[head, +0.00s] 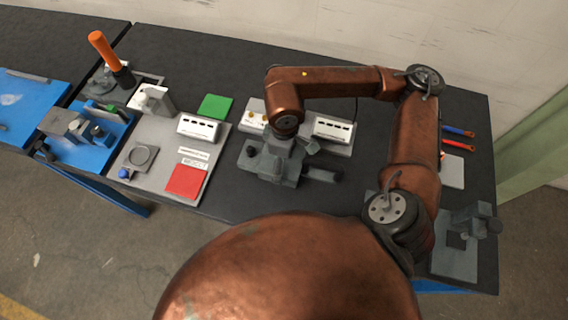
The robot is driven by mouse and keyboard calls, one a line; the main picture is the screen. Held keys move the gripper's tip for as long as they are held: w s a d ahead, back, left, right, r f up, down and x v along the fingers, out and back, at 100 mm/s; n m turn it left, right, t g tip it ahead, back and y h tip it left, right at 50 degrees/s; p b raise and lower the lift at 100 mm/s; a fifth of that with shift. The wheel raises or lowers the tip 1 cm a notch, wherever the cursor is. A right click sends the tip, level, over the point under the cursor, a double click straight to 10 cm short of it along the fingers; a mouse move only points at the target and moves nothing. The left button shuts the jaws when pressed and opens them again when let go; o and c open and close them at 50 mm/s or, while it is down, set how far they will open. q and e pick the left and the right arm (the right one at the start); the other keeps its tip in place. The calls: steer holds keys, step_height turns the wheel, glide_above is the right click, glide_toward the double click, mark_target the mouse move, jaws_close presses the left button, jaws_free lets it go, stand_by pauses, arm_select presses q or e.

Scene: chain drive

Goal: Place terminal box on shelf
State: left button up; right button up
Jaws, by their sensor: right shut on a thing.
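A white box with a row of dark slots (199,127) sits on the grey board left of centre. A similar white slotted box (333,128) stands behind and right of my right gripper. I cannot tell which one is the terminal box. My right gripper (270,166) points down at the middle of the table, below the end of the copper arm. It is shut on a grey part, whose outline merges with the gripper and is partly hidden by the wrist. My left gripper is not in view.
The grey board (150,175) carries a green square (215,107), a red square (186,181) and a ring. Blue trays with fixtures (90,140) and an orange-handled tool (104,48) are at left. A grey fixture (455,255) and red and blue-handled tools (458,143) are at right.

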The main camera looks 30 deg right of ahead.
steer(key=shift+w+d+f, duration=0.3)
steer(key=shift+w+f, duration=0.3)
steer(key=shift+f, duration=1.65)
steer(key=shift+f, duration=0.1)
steer(key=shift+f, duration=0.1)
steer(key=o, duration=1.9)
steer(key=shift+o, duration=0.2)
